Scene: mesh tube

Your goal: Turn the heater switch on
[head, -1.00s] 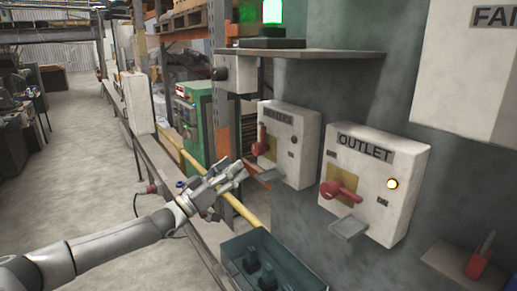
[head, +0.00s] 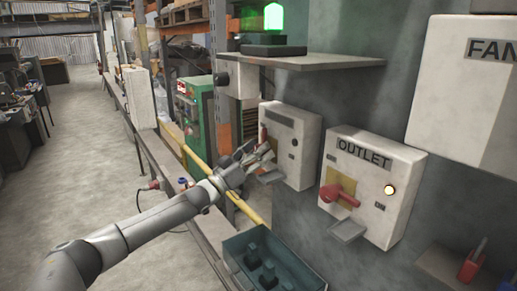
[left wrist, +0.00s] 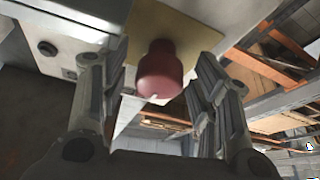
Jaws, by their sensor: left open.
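The heater box (head: 301,146) is a pale box on the grey wall, left of the outlet box, and its label is too blurred to read. Its red switch lever (head: 264,135) shows at the left of its front, partly behind my gripper. The small round lamp (head: 293,142) on it looks dark. My left gripper (head: 260,157) is open, just in front of the heater box's lower left. In the left wrist view the red lever (left wrist: 160,70) stands between the two spread fingers on a yellow plate (left wrist: 187,28). Whether a finger touches it I cannot tell. My right gripper is out of view.
The outlet box (head: 395,165), with a red lever (head: 338,195) and a lit lamp (head: 389,190), is close on the right. A shelf (head: 330,62) with a green light (head: 273,18) juts out above. A dark teal tray (head: 240,245) lies below. A fan box (head: 460,85) hangs upper right.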

